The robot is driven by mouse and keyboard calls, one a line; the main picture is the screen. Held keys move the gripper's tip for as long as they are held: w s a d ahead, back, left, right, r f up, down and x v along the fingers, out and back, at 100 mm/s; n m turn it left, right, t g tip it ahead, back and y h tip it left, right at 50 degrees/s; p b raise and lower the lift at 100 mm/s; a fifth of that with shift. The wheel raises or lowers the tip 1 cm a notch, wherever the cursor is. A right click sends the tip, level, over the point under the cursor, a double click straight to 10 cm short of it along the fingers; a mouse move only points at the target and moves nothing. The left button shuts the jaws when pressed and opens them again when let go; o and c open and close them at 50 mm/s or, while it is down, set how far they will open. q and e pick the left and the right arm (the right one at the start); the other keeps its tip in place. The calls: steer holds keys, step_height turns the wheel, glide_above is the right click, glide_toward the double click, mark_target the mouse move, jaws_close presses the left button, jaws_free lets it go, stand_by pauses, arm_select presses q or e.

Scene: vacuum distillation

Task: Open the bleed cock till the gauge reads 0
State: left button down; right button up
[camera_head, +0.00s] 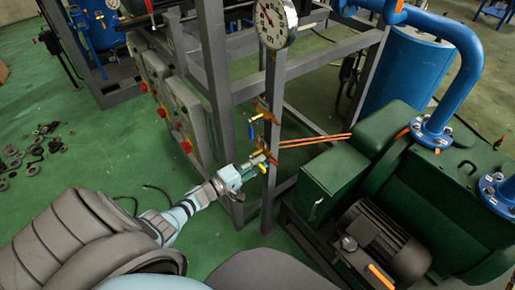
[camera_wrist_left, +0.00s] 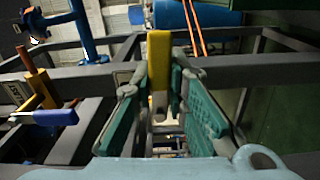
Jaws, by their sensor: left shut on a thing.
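My left gripper (camera_head: 258,163) is at the grey upright post, shut on a yellow lever handle (camera_wrist_left: 159,60). In the left wrist view the handle stands upright between the two green finger pads (camera_wrist_left: 178,95). A second cock with a blue handle (camera_wrist_left: 55,117) is at the left of that view; in the head view the blue handle (camera_head: 250,131) is higher on the post. I cannot tell from a label which one is the bleed cock. The round white gauge (camera_head: 273,22) tops the post; its needle leans up and left, and the numbers are too small to read.
A green pump (camera_head: 430,200) with a dark motor (camera_head: 385,243) stands to the right. Blue pipework (camera_head: 460,50) and a blue tank (camera_head: 403,70) are behind it. Control boxes with red knobs (camera_head: 180,105) are left of the post. Dark loose parts (camera_head: 35,150) lie on the green floor.

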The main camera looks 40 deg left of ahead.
arm_select(q)
steer(key=shift+f, duration=0.1)
steer(key=c, duration=1.6)
jaws_free()
steer(key=shift+o, duration=0.2)
steer(key=v, duration=1.2)
